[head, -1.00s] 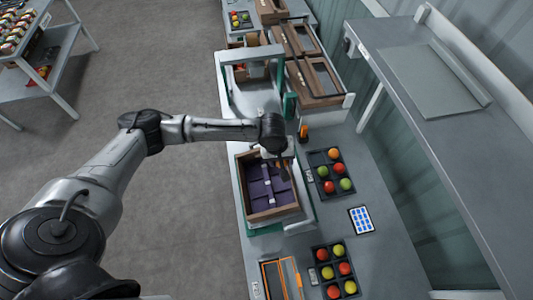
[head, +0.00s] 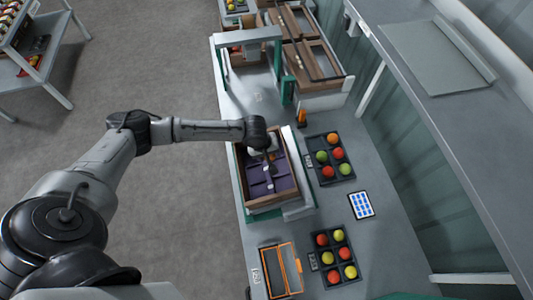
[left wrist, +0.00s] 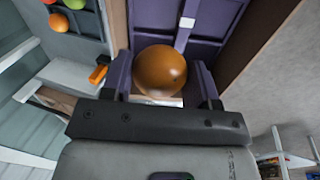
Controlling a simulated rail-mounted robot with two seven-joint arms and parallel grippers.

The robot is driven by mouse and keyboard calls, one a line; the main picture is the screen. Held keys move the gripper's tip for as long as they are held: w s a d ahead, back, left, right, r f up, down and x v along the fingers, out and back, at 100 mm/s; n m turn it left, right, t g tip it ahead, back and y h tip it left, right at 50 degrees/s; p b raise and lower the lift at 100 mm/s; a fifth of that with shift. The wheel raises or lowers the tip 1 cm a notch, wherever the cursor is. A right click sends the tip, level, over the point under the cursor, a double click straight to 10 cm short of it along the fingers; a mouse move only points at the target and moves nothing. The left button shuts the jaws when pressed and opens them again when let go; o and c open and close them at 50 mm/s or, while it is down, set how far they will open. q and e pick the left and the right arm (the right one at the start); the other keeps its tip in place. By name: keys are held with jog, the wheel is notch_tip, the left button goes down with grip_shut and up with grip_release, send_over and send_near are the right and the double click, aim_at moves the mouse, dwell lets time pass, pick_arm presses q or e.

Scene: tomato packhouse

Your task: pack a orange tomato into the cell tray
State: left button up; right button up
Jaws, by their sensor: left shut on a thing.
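My left gripper (head: 270,160) is over the far part of the purple cell tray (head: 284,183), which sits in a wooden crate (head: 246,184). In the left wrist view the gripper is shut on an orange tomato (left wrist: 159,70), held between its two fingers. The cells that I can see look empty. In the head view the arm and gripper hide the held tomato. Whether the tomato touches the tray, I cannot tell. My right gripper is not in view.
A black tray (head: 333,173) with red, green and orange tomatoes lies right of the crate. Another such tray (head: 324,247) lies nearer. A tablet (head: 361,205) and an orange-edged case (head: 266,271) are on the bench. A shelf (head: 450,130) overhangs the right side.

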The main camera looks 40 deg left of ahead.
pick_arm(q)
jog(key=shift+b+x, duration=0.65)
jog(key=shift+x, duration=0.35)
jog(key=b+x, duration=0.2)
jog(key=x, duration=0.2)
jog(key=shift+d+f, duration=0.1)
jog(key=shift+f, duration=0.25)
jog(key=shift+b+x, duration=0.7)
jog(key=shift+x, duration=0.85)
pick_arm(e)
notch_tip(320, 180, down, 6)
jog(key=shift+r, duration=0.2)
pick_arm(q)
jog(key=shift+f, duration=0.2)
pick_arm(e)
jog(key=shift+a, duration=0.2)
pick_arm(q)
jog(key=o, duration=0.8)
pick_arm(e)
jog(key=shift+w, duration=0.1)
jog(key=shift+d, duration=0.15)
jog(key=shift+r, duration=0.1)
